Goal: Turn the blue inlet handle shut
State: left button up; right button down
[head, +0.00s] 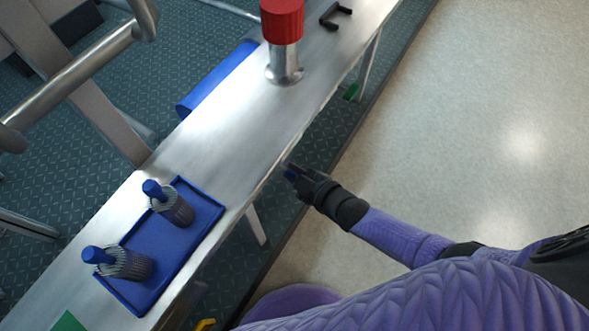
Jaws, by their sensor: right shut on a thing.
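My right gripper (294,174), black at the end of my purple arm, is at the front edge of the metal bench, right of the picture's middle. My left gripper is not in view.
On the metal bench (235,120) stand a red-capped metal post (283,25) and a blue tray (205,225) with two grey ribbed, blue-topped pieces. A black bracket (335,15) lies farther back. A blue panel (220,75) is behind the bench. Pale floor at right is clear.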

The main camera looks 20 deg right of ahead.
jog(key=shift+m+g+y, duration=0.4)
jog(key=shift+m, duration=0.5)
jog(key=shift+f+m+g+y+b, duration=0.1)
jog(key=shift+m+g+y+b, duration=0.3)
jog(key=shift+m, duration=0.8)
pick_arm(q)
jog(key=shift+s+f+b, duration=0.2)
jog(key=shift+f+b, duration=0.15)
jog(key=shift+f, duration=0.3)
pick_arm(e)
jog(key=shift+m+g+y, duration=0.3)
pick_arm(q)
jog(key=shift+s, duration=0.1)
pick_arm(e)
jog(key=c, duration=0.7)
grip_release()
jog(key=shift+c, duration=0.2)
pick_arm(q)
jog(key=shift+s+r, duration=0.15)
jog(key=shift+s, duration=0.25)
pick_arm(e)
jog(key=shift+o, duration=0.6)
